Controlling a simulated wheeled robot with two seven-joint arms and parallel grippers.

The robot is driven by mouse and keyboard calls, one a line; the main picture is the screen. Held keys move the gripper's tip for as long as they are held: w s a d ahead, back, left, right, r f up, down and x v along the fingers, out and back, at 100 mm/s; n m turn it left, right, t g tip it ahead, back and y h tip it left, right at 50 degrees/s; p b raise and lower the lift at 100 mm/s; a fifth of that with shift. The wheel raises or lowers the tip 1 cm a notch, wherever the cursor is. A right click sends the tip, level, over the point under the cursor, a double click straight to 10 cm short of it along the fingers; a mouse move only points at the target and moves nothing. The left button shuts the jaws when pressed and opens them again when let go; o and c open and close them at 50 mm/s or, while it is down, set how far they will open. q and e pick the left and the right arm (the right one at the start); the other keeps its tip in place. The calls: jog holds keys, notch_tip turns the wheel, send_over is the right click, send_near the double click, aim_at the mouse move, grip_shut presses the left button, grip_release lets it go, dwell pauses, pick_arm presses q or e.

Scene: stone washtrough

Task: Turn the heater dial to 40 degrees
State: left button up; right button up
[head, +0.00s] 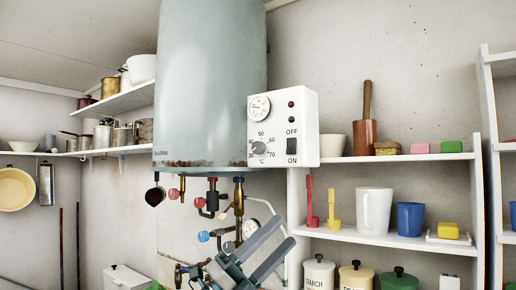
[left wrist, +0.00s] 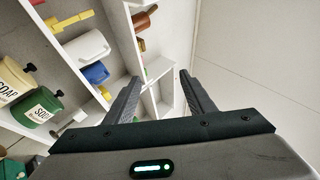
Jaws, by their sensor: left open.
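The heater dial (head: 259,148) is a small grey knob on the white control box (head: 307,140) at the right side of the grey-blue heater tank (head: 205,80). Numbers from 30 to 70 ring the dial; its exact setting is too small to read surely. My left gripper (head: 281,233) is below the box, tilted up to the right, open and empty, apart from the dial. In the left wrist view its two fingers (left wrist: 160,77) are spread with nothing between them, and the dial is out of that view. My right gripper is in neither view.
Above the dial is a round gauge (head: 259,107); beside it are two lamps and an ON/OFF switch (head: 292,146). Pipes and valves (head: 239,205) hang under the tank, close to my left gripper. Right of it, a white shelf (head: 400,240) holds cups and jars.

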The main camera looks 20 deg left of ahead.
pick_arm(q)
jog(key=w+r+m+g+y, duration=0.3)
jog(key=r+m+g, duration=0.1)
jog(key=r+m, duration=0.4)
jog(key=w+a+r+n+t+y, duration=0.2)
jog(key=a+r+n+t+y, duration=0.2)
jog(key=a+r+y, duration=0.6)
jog(key=a+r+n, duration=0.1)
jog(key=a+r, duration=0.2)
jog(key=a, duration=0.4)
jog(key=shift+a+r+t+y, duration=0.15)
jog(key=shift+r+t+y, duration=0.05)
jog(key=shift+t+y, duration=0.2)
